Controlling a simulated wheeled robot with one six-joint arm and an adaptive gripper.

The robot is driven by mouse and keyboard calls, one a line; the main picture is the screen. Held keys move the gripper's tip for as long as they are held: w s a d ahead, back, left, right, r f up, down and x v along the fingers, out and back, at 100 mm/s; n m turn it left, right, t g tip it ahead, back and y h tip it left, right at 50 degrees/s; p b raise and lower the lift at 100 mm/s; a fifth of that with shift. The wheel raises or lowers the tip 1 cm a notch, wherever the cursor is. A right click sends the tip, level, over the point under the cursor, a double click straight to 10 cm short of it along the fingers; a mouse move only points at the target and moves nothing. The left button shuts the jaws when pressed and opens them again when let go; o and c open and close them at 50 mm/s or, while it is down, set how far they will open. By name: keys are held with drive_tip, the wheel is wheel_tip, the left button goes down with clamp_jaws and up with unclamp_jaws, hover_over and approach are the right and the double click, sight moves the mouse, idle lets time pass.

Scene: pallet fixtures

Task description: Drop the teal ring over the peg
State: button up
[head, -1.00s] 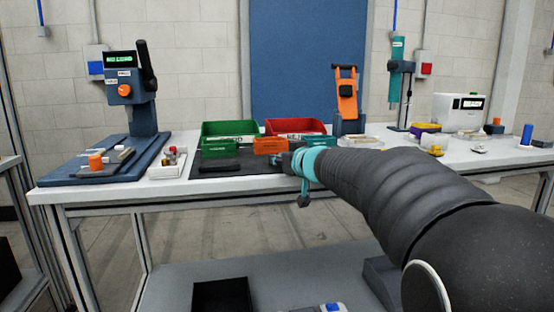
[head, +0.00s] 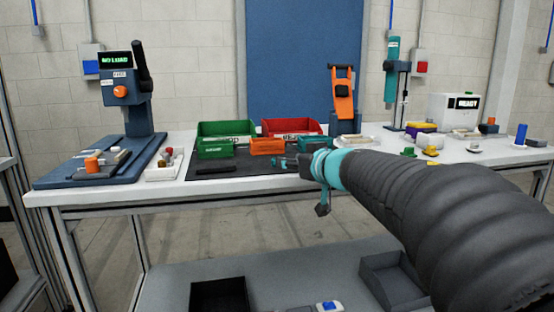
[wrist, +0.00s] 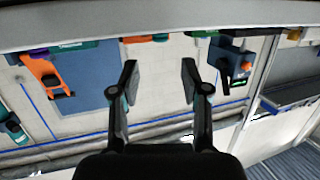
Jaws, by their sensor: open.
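I cannot make out a teal ring or a peg in either view. My gripper (head: 288,162) is at the end of my arm, in front of the bench's dark mat (head: 240,168). In the wrist view its two dark fingers (wrist: 157,82) stand wide apart with nothing between them. The teal band at my wrist is part of my arm. My arm hides part of the bench's right front.
The white bench (head: 178,178) holds a blue press (head: 138,100) at left, a green bin (head: 243,128), a red bin (head: 308,127), an orange clamp (head: 342,95) and a white box reading READY (head: 447,106). Small parts lie at right. Dark trays (head: 220,296) sit on the lower shelf.

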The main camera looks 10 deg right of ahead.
drive_tip(key=s+d+f+m+h, duration=0.1)
drive_tip(key=s+d+m+h, duration=0.45)
drive_tip(key=s+h, duration=0.4)
drive_tip(key=s+a+f+n+g+y, duration=0.1)
drive_tip(key=s+a+f+g, duration=0.3)
drive_tip(key=s+f, duration=0.6)
drive_tip(key=s+a+f+n+g+y, duration=0.1)
drive_tip(key=s+a+f+g+y, duration=0.3)
drive_tip(key=s+f, duration=0.7)
drive_tip(key=shift+s+a+g, duration=0.35)
drive_tip(key=shift+s+g, duration=0.45)
drive_tip(key=shift+s, duration=0.15)
drive_tip(key=shift+c, duration=0.4)
